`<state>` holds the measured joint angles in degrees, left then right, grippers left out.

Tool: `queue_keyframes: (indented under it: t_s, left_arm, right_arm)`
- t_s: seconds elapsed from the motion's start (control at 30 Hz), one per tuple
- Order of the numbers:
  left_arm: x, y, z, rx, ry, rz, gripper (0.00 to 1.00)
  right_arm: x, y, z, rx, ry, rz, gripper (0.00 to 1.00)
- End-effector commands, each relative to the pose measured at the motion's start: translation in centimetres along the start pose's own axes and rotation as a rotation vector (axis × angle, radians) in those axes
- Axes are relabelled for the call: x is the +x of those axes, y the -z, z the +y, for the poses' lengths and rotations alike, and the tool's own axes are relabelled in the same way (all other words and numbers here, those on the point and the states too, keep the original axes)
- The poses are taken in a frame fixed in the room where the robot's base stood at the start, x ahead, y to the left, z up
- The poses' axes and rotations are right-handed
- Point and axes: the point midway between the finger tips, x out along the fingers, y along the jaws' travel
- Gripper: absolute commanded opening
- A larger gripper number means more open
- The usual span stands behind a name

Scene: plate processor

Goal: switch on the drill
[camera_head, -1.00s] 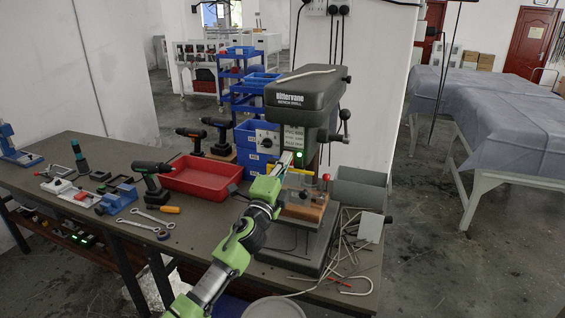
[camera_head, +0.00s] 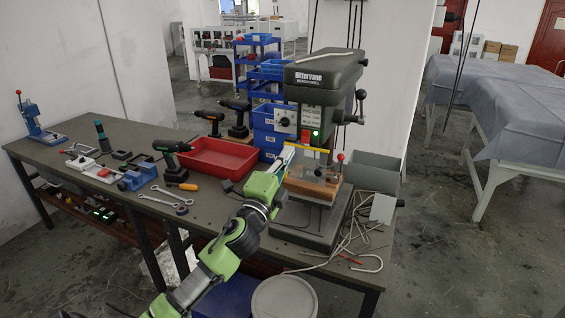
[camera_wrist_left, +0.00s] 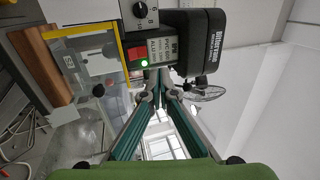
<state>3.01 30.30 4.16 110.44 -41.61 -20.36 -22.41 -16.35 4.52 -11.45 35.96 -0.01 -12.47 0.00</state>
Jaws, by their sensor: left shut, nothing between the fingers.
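The bench drill (camera_head: 325,78) stands on the workbench, a dark green-grey machine with a control box below its head. A dial (camera_head: 285,121), a red switch (camera_head: 306,137) and a lit green lamp (camera_head: 315,133) are on the box's front. In the left wrist view the red switch (camera_wrist_left: 138,53) and the glowing green lamp (camera_wrist_left: 145,64) lie just beyond and left of my fingertips. My left gripper (camera_head: 288,152) is shut and empty, a little below and left of the switch, and looks apart from it. My right gripper is not in view.
A yellow-edged clear guard (camera_head: 310,149) and a red-knobbed clamp (camera_head: 340,157) sit below the drill head. A red tray (camera_head: 215,156), cordless drills (camera_head: 236,110) and wrenches (camera_head: 162,201) lie to the left. Loose cables (camera_head: 360,240) lie right of the drill base.

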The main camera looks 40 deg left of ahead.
Motion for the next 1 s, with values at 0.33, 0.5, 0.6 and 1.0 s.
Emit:
queue_keyframes:
  t_s: [0.33, 0.5, 0.6, 1.0]
  left_arm:
    - [-2.4, 0.0, -0.7, 0.0, 0.0, 0.0, 0.0]
    - [-2.4, 0.0, -0.7, 0.0, 0.0, 0.0, 0.0]
    - [-2.4, 0.0, -0.7, 0.0, 0.0, 0.0, 0.0]
    - [-2.6, -0.3, 1.8, -0.024, -0.045, -0.008, 0.0]
  right_arm:
    - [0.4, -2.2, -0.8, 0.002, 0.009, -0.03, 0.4]
    - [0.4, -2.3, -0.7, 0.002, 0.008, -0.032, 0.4]
    - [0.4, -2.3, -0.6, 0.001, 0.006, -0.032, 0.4]
    - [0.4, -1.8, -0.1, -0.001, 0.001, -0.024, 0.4]
